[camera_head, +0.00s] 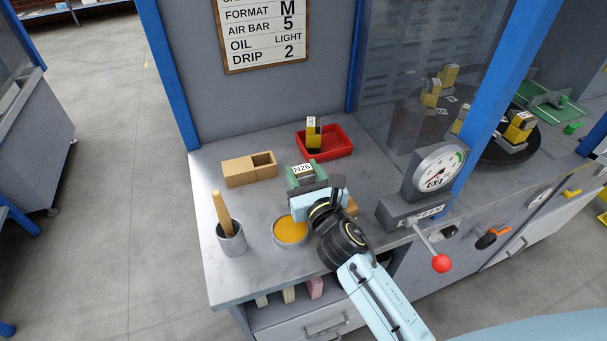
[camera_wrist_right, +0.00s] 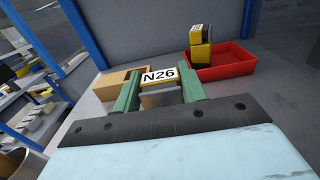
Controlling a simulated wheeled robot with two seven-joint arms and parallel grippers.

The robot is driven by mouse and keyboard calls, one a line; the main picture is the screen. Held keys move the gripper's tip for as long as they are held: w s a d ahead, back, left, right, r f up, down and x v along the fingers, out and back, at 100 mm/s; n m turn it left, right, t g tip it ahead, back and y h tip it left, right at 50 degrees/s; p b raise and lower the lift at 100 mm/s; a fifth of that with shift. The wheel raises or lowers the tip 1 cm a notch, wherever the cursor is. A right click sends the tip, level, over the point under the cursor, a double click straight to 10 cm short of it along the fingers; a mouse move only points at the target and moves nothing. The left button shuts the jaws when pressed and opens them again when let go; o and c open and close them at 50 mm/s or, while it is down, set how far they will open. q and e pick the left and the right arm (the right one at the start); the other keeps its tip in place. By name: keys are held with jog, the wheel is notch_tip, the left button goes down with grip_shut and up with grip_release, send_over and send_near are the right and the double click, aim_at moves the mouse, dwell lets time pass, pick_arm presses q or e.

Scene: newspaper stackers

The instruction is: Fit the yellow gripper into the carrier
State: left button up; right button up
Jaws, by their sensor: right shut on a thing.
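My right gripper (camera_head: 306,181) is over the bench, shut on a block labelled N26 (camera_head: 302,169). In the right wrist view the block (camera_wrist_right: 158,76) sits between my green fingers (camera_wrist_right: 162,97), with a white label on top, yellow sides and a grey lower part. Another yellow-and-black gripper piece (camera_head: 313,131) stands upright in the red tray (camera_head: 343,153); it also shows in the right wrist view (camera_wrist_right: 200,50). Several yellow pieces with grey bases (camera_head: 517,130) stand on the dark round turntable (camera_head: 496,152) at right. I cannot tell which part is the carrier. My left gripper is out of view.
A wooden block with an opening (camera_head: 238,174) lies left of the tray. A metal cup with a wooden handle (camera_head: 231,240) and a tin of orange stuff (camera_head: 290,232) stand near the front edge. A gauge (camera_head: 438,170) and red-knobbed lever (camera_head: 441,262) are at right, beside a clear panel.

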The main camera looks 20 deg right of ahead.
jog(key=o, duration=1.1)
jog(key=shift+f, duration=0.1)
jog(key=shift+o, duration=0.2)
